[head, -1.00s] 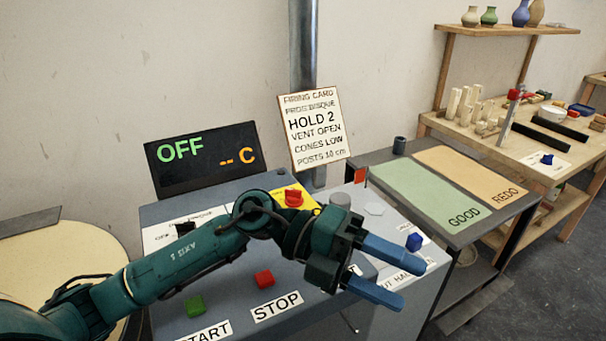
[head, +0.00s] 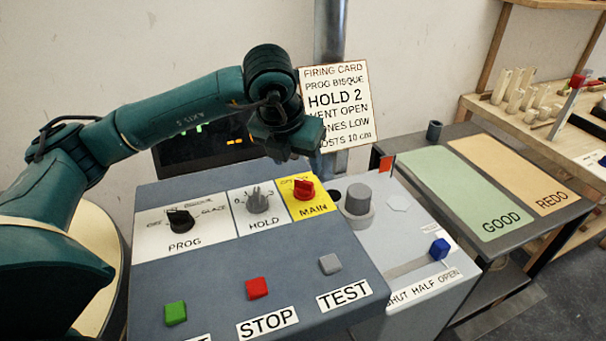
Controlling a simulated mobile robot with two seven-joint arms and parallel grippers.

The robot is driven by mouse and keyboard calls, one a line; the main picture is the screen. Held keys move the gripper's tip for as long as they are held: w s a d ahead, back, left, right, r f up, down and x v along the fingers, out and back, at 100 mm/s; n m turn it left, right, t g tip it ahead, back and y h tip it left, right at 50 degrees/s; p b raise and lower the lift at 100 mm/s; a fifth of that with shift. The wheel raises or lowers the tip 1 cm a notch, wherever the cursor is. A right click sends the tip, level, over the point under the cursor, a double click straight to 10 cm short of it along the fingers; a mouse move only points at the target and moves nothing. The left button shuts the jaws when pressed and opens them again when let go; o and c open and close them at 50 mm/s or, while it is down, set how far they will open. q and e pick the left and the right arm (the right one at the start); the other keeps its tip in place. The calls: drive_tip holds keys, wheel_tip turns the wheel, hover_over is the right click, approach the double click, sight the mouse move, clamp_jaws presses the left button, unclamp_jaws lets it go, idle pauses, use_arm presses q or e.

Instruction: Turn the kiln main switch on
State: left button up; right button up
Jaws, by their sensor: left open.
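The red MAIN switch (head: 304,190) is a rotary knob on a yellow label plate (head: 325,204) at the top right of the grey control panel (head: 215,270). Its knob lies roughly crosswise; the small position marks are too blurred to read. My left gripper (head: 287,155) points down just above and slightly left of the red knob in the picture. It is open, and no contact with the knob shows. Its fingers are seen end-on and partly hidden by the hand. My right gripper is not in view.
The black PROG knob (head: 180,220) and grey HOLD knob (head: 257,201) sit left of MAIN. Green, red and grey buttons are in front. My arm covers much of the dark display (head: 190,150). The firing card (head: 337,105) stands close behind my gripper.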

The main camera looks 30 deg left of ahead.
sight(303, 181)
use_arm(q)
drive_tip(key=x, duration=0.7)
drive_tip(key=shift+w+p, duration=0.1)
drive_tip(key=shift+p, duration=0.25)
drive_tip(key=shift+c, duration=0.6)
drive_tip(key=c, duration=0.9)
